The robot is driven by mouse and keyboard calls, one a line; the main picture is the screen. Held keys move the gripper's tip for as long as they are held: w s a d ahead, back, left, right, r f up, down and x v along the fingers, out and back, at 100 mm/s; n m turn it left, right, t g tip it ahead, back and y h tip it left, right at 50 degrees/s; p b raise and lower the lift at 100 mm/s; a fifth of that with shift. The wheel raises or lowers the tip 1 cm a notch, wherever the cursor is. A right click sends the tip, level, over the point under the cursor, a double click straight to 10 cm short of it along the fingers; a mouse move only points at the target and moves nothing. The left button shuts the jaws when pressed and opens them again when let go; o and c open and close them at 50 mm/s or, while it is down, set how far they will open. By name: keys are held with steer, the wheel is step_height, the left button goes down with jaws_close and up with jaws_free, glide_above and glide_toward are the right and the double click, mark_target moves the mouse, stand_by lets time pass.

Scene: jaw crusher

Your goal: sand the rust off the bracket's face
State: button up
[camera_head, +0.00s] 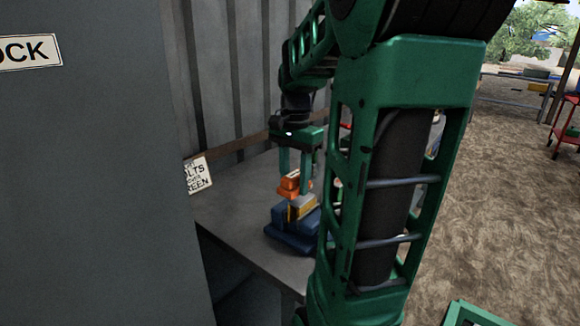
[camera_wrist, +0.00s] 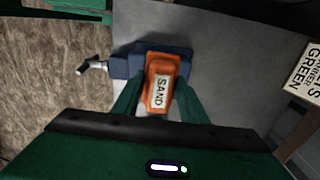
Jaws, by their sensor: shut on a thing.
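My gripper (camera_head: 297,172) points down over the grey bench and is shut on an orange sanding block (camera_head: 290,182). In the wrist view the orange block (camera_wrist: 163,65) shows a white label reading SAND between the green fingers. Below it a blue vise (camera_head: 287,228) stands on the bench and holds a piece with a yellowish-tan face, likely the bracket (camera_head: 302,207). The block is at or just above the top of this piece; I cannot tell if they touch. In the wrist view the block hides the bracket, and the blue vise (camera_wrist: 126,66) shows with its handle to the left.
The grey bench (camera_head: 235,205) is clear to the left of the vise. A white sign (camera_head: 198,174) stands at its back left by the corrugated wall. A large grey panel (camera_head: 90,180) rises at the left. My own arm hides the bench's right side.

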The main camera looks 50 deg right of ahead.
steer(key=shift+r, duration=2.05)
